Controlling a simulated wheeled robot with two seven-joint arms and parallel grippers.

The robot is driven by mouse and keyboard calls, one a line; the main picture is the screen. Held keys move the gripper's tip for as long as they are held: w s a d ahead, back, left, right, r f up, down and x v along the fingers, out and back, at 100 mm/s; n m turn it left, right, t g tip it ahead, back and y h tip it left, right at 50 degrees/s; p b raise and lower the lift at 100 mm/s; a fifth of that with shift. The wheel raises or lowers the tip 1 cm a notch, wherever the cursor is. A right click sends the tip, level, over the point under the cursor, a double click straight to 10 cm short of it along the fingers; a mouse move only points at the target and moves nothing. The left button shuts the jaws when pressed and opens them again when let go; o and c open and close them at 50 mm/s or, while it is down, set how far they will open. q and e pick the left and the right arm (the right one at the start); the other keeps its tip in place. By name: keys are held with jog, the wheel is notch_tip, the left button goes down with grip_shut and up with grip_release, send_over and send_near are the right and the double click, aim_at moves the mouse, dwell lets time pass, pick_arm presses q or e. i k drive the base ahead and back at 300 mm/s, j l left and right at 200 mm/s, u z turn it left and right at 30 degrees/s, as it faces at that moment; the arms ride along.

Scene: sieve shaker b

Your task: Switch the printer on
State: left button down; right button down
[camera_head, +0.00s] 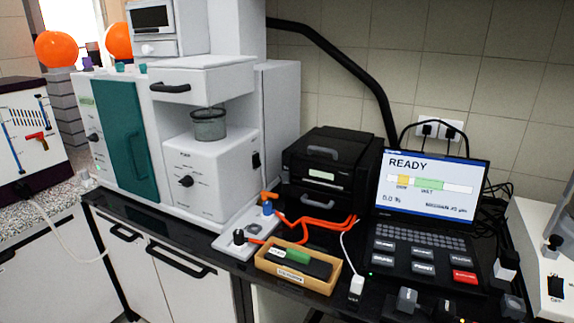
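A black boxy device (325,172), which looks like the printer, stands on the dark counter between the white machine and the laptop. It has a grey handle near its top front, a small light-coloured label strip on its front and a second grey handle lower down. I cannot make out a power switch or a lit lamp on it. Orange cables (310,221) run along the counter in front of it. Neither of my grippers can be made out in the head view.
An open laptop (428,185) shows READY, right of the black device. A tan tray (297,272) holding a green-and-black item and a light panel (240,240) with knobs lie in front. A white sieve machine (212,175) stands left. Small grey-and-black items crowd the front right.

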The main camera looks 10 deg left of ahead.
aim_at(285, 175)
jog(key=i+l, duration=0.2)
jog(key=i, duration=0.2)
jog(key=i+l+u, duration=0.1)
jog(key=i, duration=0.3)
jog(key=l, duration=0.1)
